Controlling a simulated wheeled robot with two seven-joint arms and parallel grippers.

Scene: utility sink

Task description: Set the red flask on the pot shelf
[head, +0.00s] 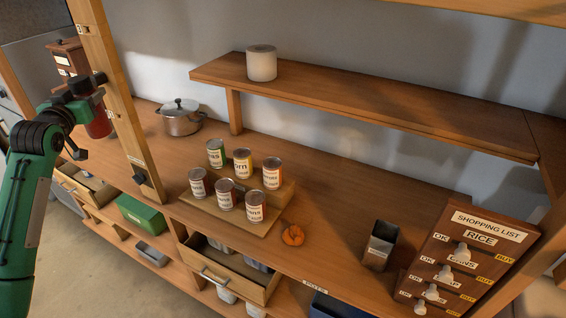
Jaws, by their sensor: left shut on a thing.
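The red flask (98,124) is at the left, partly hidden by my gripper and a wooden post. My left gripper (88,94) is shut on it near its top and seems to hold it upright. Whether its base touches the counter I cannot tell. A steel pot (181,123) with a dark-knobbed lid stands on the wooden counter (330,200), to the right of the post. My right gripper is not in view.
The wooden post (118,92) stands close beside the flask. A raised shelf (390,104) holds a white cylinder (262,64). Several cans stand on a stepped rack (240,213), near an orange pumpkin (292,235). A shopping-list board (470,255) is at right. An open drawer (228,275) juts out below.

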